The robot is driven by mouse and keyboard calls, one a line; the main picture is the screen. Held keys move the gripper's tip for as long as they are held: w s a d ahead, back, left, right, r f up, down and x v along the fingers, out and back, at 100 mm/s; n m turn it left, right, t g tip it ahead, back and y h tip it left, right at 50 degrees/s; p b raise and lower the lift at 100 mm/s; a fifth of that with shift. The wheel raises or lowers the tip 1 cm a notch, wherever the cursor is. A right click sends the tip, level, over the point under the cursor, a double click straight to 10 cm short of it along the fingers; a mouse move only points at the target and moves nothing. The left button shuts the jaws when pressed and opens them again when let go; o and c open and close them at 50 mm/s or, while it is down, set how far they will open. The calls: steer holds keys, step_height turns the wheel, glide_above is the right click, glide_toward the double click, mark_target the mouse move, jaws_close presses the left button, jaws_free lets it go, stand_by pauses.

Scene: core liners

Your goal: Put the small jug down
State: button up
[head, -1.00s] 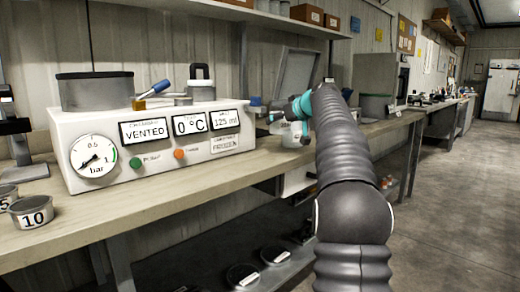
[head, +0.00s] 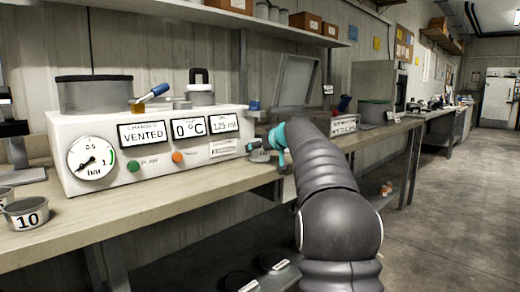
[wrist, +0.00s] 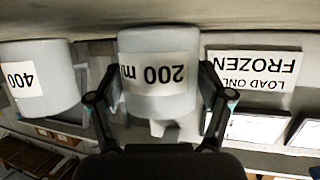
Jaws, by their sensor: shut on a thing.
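The small jug (wrist: 150,52) is a pale grey-white vessel labelled 200 ml, and it appears upside down in the inverted wrist view. My gripper (wrist: 160,97) is shut on it, with a dark finger on each side. The base of the jug is close to the pale surface along the top of that view; I cannot tell whether they touch. In the head view my gripper (head: 263,148) is at the right end of the white console, over the bench. The jug is not clearly visible there.
A larger jug (wrist: 38,80) labelled 400 stands beside the held one, with a gap between them. A FROZEN sign (wrist: 250,70) is on the other side. The white console (head: 150,150) takes up the bench (head: 130,205) to the left. A labelled white box (head: 343,125) sits further right.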

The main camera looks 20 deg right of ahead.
steer(key=shift+f, duration=0.1)
steer(key=o, duration=1.1)
steer(key=shift+r, duration=0.2)
steer(key=b+v, duration=0.1)
steer(key=v, duration=1.1)
steer(key=shift+b, duration=0.35)
